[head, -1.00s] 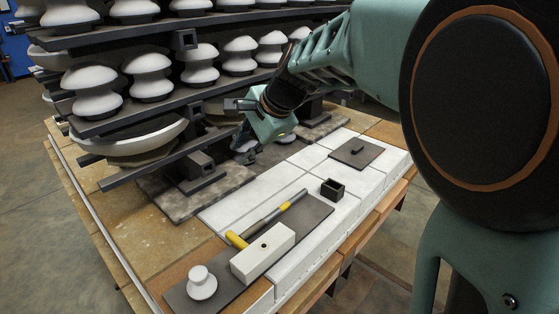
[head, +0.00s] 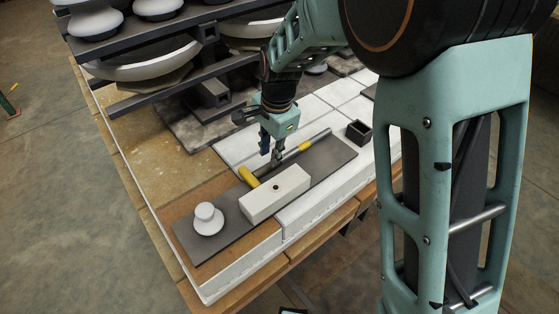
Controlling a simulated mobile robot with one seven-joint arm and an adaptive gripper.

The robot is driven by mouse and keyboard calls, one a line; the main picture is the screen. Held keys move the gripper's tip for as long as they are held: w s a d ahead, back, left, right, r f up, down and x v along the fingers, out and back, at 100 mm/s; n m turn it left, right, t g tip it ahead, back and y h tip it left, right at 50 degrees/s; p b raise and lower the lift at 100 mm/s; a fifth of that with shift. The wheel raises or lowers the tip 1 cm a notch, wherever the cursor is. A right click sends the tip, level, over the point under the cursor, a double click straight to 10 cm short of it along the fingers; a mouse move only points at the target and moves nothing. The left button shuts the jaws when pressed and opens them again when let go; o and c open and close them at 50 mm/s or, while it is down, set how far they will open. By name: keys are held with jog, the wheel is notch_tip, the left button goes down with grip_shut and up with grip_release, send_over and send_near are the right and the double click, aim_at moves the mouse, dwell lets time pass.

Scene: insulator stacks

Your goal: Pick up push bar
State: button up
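The push bar (head: 290,153) is a grey rod with yellow parts and a yellow crosspiece (head: 248,177) at its near left end. It lies slanted on a dark flat plate (head: 332,158). My gripper (head: 272,162) points down over the middle of the bar, near its crosspiece half. The fingers hide a short part of the rod. I cannot tell whether they touch it, or how far they are open.
A white insulator piece (head: 208,219) stands at the plate's near left. A small black open box (head: 358,132) is at right. Racks with insulators (head: 150,60) overhang the table behind.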

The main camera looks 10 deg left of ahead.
aim_at(291, 154)
jog(key=f, duration=0.5)
jog(key=shift+w+a+b, duration=0.2)
jog(key=shift+w+b, duration=0.15)
grip_shut()
jog(key=shift+r, duration=0.1)
